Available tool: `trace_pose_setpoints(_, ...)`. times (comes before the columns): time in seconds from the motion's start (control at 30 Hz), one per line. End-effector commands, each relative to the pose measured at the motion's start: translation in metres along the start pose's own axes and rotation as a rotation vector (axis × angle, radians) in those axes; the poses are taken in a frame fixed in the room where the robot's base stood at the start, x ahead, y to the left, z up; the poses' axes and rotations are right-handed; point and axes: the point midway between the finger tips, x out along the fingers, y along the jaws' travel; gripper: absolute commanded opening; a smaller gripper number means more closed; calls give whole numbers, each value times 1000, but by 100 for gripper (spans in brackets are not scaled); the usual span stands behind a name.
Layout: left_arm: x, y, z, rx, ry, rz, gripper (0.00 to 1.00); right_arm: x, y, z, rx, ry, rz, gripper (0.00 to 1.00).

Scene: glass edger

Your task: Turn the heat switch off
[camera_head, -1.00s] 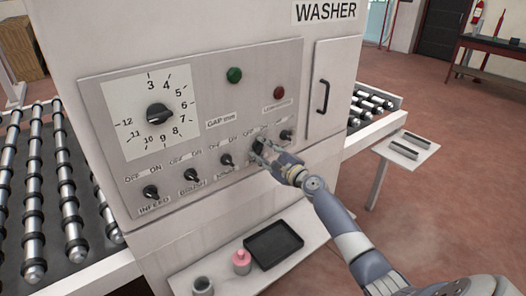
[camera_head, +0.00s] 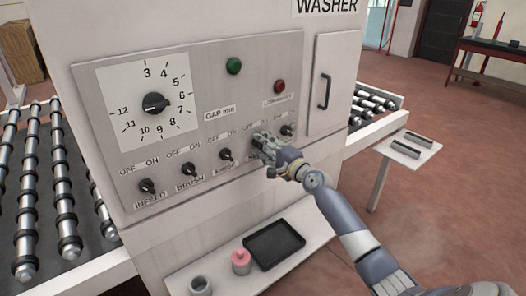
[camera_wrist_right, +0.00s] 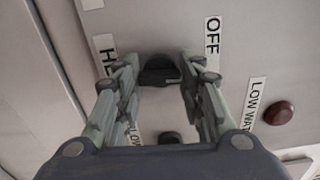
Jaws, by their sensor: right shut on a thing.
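The heat switch is a black knob on the washer's grey control panel (camera_head: 205,75). In the right wrist view the heat switch (camera_wrist_right: 160,72) shows between my finger ends. An "OFF" label (camera_wrist_right: 212,37) is beside it, and a partly hidden label starting "HE" (camera_wrist_right: 106,52) is on the other side. My right gripper (camera_head: 260,146) is shut on the switch, with its fingers at the panel. In the head view the fingers cover most of the switch, so its exact position is hard to tell. My left gripper is not in view.
The infeed (camera_head: 147,187), brush (camera_head: 188,170) and third (camera_head: 226,155) switches are left of my gripper; another switch (camera_head: 287,131) is close on its right. A red lamp (camera_head: 279,86) is above. A shelf below holds a black tray (camera_head: 274,244) and pink-topped bottle (camera_head: 241,262).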

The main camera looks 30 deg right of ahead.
Motion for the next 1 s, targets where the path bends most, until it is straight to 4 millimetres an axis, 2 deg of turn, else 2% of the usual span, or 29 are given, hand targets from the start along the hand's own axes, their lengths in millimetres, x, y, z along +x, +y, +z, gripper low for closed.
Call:
trace_pose_setpoints(0.1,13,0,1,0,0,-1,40,0,4,0,-115,-1,0,12)
trace_pose_setpoints(0.5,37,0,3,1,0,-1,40,0,3,0,-463,-1,1,12)
trace_pose_setpoints(0.7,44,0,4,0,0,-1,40,0,2,0,-584,-1,1,12)
trace_pose_setpoints(1.0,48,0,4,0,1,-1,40,0,2,0,-675,-1,2,12)
